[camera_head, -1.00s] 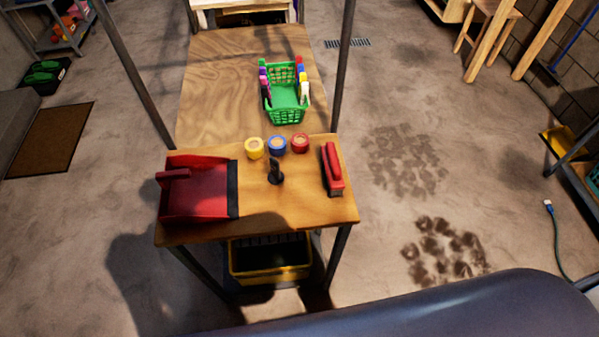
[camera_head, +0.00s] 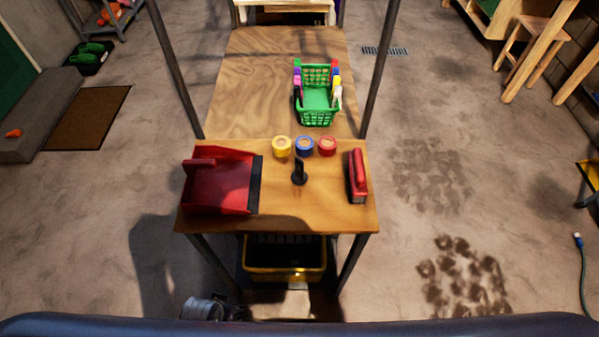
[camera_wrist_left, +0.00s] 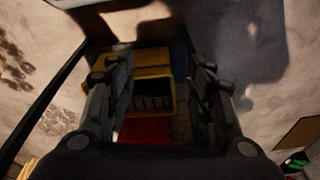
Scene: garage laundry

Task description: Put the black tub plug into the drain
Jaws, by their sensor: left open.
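The black tub plug (camera_head: 299,174) stands upright on the wooden table (camera_head: 300,215), between the red dustpan and the red brush. My left gripper shows partly at the bottom left of the head view (camera_head: 205,308), low and in front of the table, well apart from the plug. In the left wrist view its two fingers (camera_wrist_left: 157,75) are spread open with nothing between them, above a yellow bin. A plug hole for the tub plug cannot be made out. My right gripper is out of view.
A red dustpan (camera_head: 222,190) lies left and a red brush (camera_head: 358,176) right of the plug. Rolls (camera_head: 304,147) and a green basket (camera_head: 317,113) stand behind. A yellow bin (camera_head: 285,274) is under the table. A floor grate (camera_head: 385,51) lies behind right.

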